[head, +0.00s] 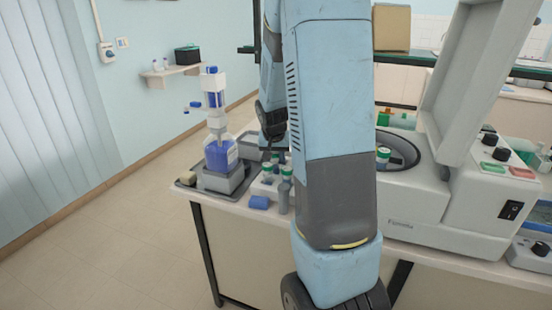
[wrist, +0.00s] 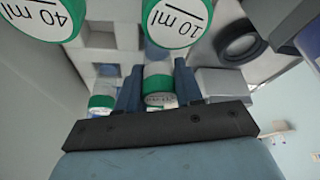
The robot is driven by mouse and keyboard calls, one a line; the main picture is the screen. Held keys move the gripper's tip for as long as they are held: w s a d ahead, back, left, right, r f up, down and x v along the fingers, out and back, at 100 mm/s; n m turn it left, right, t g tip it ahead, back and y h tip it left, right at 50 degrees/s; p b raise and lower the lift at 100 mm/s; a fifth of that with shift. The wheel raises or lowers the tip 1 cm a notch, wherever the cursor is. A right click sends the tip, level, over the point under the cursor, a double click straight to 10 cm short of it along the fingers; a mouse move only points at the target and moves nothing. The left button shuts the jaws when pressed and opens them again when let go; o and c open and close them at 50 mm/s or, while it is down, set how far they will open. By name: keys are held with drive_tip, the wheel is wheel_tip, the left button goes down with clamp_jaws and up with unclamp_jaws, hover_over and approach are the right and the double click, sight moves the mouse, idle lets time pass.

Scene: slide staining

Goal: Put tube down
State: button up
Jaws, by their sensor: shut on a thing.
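My gripper (wrist: 157,80) is shut on a green-capped tube (wrist: 158,98), which shows between its two fingers in the wrist view. Two other green caps, marked 40 ml (wrist: 45,15) and 10 ml (wrist: 178,22), loom large at the top of that view. Another green-capped tube (wrist: 101,103) is just left of the fingers. In the head view, green-capped tubes (head: 286,178) stand at a pale rack (head: 262,187) near the bench's front edge. My arm covers part of this area, so I cannot tell there which tube is held or whether its base touches anything.
A wash bottle with blue liquid (head: 220,155) stands in a grey tray at the bench's left end. A small blue block (head: 259,202) lies before the rack. A centrifuge (head: 425,205) with its lid raised fills the right side. Space around the tubes is tight.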

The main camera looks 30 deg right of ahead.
drive_tip(key=shift+f, duration=0.2)
drive_tip(key=shift+f, duration=0.3)
drive_tip(key=o, duration=1)
drive_tip(key=shift+r, duration=0.15)
